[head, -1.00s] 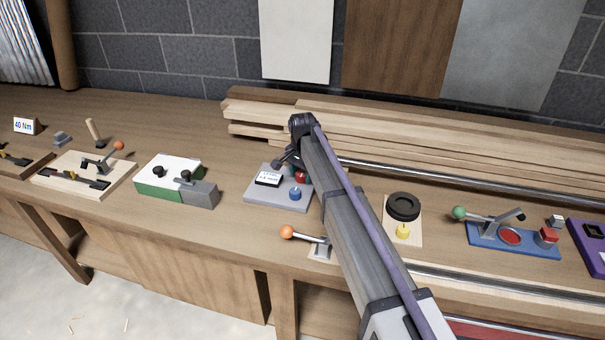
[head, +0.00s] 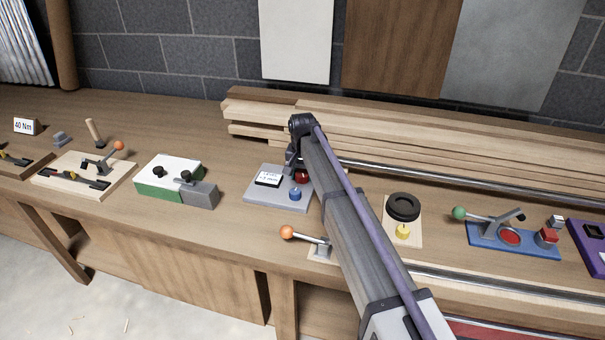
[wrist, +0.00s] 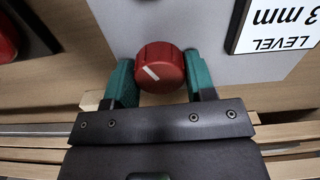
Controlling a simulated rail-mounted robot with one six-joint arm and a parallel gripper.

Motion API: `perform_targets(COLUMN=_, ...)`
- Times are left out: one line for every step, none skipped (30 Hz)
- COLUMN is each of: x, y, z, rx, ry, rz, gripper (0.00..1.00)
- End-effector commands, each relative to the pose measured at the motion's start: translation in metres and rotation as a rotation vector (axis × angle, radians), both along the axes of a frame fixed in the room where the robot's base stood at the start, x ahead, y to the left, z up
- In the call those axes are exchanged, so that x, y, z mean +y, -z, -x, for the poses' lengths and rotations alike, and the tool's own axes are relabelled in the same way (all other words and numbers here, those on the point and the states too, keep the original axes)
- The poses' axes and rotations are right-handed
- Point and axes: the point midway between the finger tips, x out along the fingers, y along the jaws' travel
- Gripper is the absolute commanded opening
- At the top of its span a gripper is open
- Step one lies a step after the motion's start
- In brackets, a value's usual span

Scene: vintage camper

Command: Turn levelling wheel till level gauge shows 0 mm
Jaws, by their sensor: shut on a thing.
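The levelling wheel is a red round knob with a white pointer mark; it shows in the wrist view (wrist: 165,62) and in the head view (head: 302,177). My gripper (wrist: 158,74) has its green fingers on both sides of the knob, shut on it. The white mark points to the picture's upper left in the wrist view. The level gauge (head: 269,179) is a white label on the grey plate (head: 262,199). In the wrist view the gauge (wrist: 284,28) is upside down and cut off, with "3 mm" and "LEVEL" readable. Any leading digits are outside that view.
A blue knob (head: 294,194) stands on the same plate, in front of the red one. An orange-tipped lever (head: 288,232) is nearer the bench edge. A green and white box (head: 170,176) stands left. Stacked planks (head: 270,118) lie behind the plate.

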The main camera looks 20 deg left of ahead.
Motion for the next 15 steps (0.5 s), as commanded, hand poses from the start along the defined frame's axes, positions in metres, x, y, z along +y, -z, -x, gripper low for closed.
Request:
perform_targets(x=-0.0001, y=0.0001, z=0.0002, rx=0.0, ry=-0.043, rz=0.0, gripper=0.27)
perform_targets(x=-0.0001, y=0.0001, z=0.0002, rx=0.0, ry=-0.071, rz=0.0, gripper=0.27)
perform_targets(x=0.0, y=0.0001, z=0.0002, rx=0.0, ry=-0.109, rz=0.0, gripper=0.27)
perform_targets(x=-0.0001, y=0.0001, z=0.0002, rx=0.0, ry=-0.138, rz=0.0, gripper=0.27)
perform_targets(x=-0.0001, y=0.0001, z=0.0002, rx=0.0, ry=-0.166, rz=0.0, gripper=0.27)
perform_targets(x=-0.0001, y=0.0001, z=0.0002, rx=0.0, ry=-0.204, rz=0.0, gripper=0.27)
perform_targets(x=-0.0001, y=0.0001, z=0.0002, rx=0.0, ry=-0.233, rz=0.0, gripper=0.27)
perform_targets(x=-0.0001, y=0.0001, z=0.0002, rx=0.0, ry=-0.261, rz=0.0, gripper=0.27)
perform_targets(x=-0.0001, y=0.0001, z=0.0002, rx=0.0, ry=-0.299, rz=0.0, gripper=0.27)
perform_targets(x=-0.0001, y=0.0001, z=0.0002, rx=0.0, ry=-0.328, rz=0.0, gripper=0.27)
perform_targets(x=-0.0001, y=0.0001, z=0.0002, rx=0.0, ry=-0.356, rz=0.0, gripper=0.27)
perform_targets(x=-0.0001, y=0.0001, z=0.0002, rx=0.0, ry=-0.394, rz=0.0, gripper=0.27)
perform_targets(x=-0.0001, y=0.0001, z=0.0002, rx=0.001, ry=-0.423, rz=0.0, gripper=0.27)
perform_targets(x=-0.0001, y=0.0001, z=0.0002, rx=0.001, ry=-0.451, rz=0.0, gripper=0.27)
perform_targets(x=-0.0001, y=0.0001, z=0.0002, rx=0.001, ry=-0.489, rz=0.0, gripper=0.27)
